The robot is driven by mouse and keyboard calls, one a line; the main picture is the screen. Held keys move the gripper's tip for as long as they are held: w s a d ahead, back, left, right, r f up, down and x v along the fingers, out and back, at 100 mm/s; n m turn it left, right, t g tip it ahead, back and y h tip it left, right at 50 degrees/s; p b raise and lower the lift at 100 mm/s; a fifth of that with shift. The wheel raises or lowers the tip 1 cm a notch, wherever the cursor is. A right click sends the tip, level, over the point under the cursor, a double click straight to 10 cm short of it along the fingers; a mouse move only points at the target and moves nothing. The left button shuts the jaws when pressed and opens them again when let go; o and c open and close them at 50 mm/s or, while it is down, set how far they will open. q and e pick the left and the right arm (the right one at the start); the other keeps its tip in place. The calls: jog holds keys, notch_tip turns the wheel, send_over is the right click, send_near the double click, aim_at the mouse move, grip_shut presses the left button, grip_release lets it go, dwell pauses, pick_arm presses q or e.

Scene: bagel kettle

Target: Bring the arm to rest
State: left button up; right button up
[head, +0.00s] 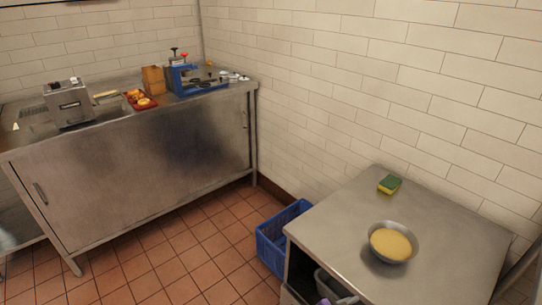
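Neither of my grippers shows in the head view, and no part of my arms can be made out with certainty. A steel counter (150,150) with a cabinet front stands at the left against the tiled walls. A steel table (345,225) stands at the lower right. On it a metal bowl (391,258) holds something yellow, and a green and yellow sponge (389,184) lies behind the bowl.
On the counter stand a steel appliance (69,103), a red tray (137,99) with food, a wooden box (154,80) and a blue container (183,78). A blue crate (271,240) sits on the floor beside the table. The tiled floor (180,250) between counter and table is clear.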

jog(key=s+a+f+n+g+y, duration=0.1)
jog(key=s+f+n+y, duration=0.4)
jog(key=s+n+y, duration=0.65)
pick_arm(q)
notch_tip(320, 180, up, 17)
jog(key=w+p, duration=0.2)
jog(key=p, duration=1.3)
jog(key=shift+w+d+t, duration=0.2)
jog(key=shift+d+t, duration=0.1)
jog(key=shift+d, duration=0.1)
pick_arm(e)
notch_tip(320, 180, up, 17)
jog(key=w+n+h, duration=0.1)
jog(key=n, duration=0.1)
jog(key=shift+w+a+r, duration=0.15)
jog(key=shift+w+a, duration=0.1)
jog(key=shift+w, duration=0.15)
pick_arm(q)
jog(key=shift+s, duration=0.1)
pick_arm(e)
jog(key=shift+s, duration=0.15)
